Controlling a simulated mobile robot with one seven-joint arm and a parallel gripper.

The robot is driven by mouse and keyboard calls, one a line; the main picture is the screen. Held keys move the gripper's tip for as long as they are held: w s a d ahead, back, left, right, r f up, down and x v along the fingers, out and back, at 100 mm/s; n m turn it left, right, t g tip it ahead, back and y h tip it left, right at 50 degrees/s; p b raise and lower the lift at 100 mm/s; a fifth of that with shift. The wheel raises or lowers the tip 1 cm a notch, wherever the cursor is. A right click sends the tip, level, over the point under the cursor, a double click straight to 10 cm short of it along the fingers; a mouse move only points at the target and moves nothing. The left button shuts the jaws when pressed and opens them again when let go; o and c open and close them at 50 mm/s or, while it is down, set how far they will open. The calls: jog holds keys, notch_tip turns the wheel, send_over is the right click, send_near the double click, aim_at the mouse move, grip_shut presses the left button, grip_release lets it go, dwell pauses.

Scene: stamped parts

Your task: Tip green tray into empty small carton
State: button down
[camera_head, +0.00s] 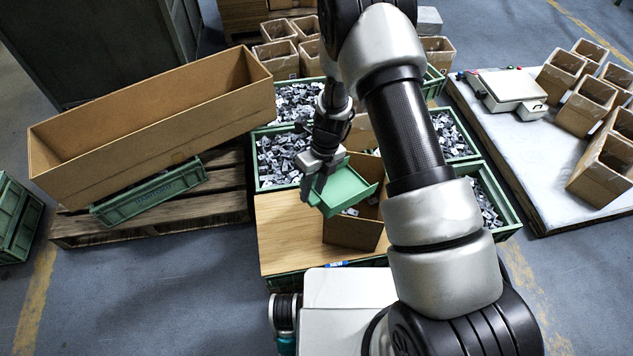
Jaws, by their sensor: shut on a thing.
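My gripper (318,182) is shut on the left edge of the green tray (346,188). The tray is held tilted above a small open carton (352,234), with its lower side toward the carton's opening. The carton stands on a wooden board (285,232) in front of the green crates. A few grey stamped parts (350,211) show at the carton's opening below the tray; I cannot tell whether they lie in the carton. The tray and my arm hide much of the carton's inside.
Green crates (256,160) full of grey parts stand behind and beside the board. A long open carton (160,122) is on a pallet at left. A white-topped table (555,180) at right bears a scale (510,88) and several small cartons (603,165).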

notch_tip(320, 180, down, 6)
jog(key=s+a+t+h, duration=0.1)
jog(key=a+t+h, duration=0.1)
jog(key=shift+s+a+h+b, duration=0.15)
jog(key=shift+s+h+b, duration=0.15)
jog(key=shift+s+b, duration=0.05)
jog(key=shift+r, duration=0.1)
notch_tip(320, 180, up, 5)
jog(key=p, duration=0.3)
jog(key=shift+p, duration=0.4)
